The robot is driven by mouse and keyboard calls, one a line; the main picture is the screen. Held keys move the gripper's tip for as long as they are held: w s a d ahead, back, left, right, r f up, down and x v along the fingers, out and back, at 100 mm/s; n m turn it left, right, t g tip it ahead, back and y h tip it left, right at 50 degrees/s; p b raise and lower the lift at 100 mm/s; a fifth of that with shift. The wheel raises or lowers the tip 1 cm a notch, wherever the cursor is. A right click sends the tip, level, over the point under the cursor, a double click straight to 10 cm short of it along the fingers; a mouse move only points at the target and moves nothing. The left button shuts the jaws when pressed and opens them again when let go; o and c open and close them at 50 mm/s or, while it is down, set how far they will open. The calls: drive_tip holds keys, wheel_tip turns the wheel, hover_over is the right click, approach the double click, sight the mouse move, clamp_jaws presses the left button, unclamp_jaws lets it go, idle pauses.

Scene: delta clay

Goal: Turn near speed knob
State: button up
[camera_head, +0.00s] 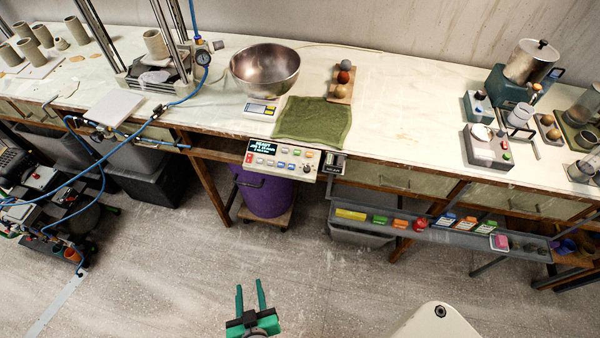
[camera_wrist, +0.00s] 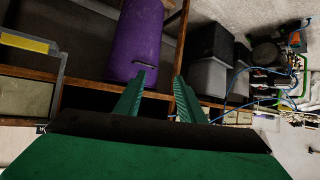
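Two grey control boxes stand on the right part of the bench. The nearer box (camera_head: 486,146) has a pale round top and small coloured controls on its front. The farther box (camera_head: 478,106) is beside a pot stand. Which small part is the near speed knob is too small to tell. My gripper (camera_head: 250,284) is open and empty, low over the floor in front of the bench, well left of and below these boxes. In the wrist view its two green fingers (camera_wrist: 160,79) are apart with nothing between them. The boxes are not visible there.
A control panel (camera_head: 282,160) with a lit display hangs at the bench's front edge. A purple bin (camera_head: 266,193) stands below it and shows in the wrist view (camera_wrist: 137,40). A grey rail shelf (camera_head: 350,229) with small coloured items juts out front right. The floor ahead is clear.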

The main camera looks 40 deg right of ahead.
drive_tip(key=w+d+m+g+h, duration=0.1)
drive_tip(key=w+d+m+h, duration=0.15)
drive_tip(key=w+d, duration=0.25)
drive_tip(key=m+g+h, duration=0.7)
drive_tip(key=m+h, duration=0.4)
drive_tip(key=m, duration=0.1)
approach(306, 168)
drive_tip(key=shift+n, duration=0.25)
drive_tip(key=d, duration=0.5)
drive_tip(key=w+d, duration=0.1)
drive_tip(key=d, duration=0.1)
drive_tip(key=shift+w+d+r, duration=0.1)
drive_tip(key=shift+w+d, duration=0.05)
drive_tip(key=shift+d, duration=0.1)
drive_tip(key=shift+c, duration=0.6)
clamp_jaws()
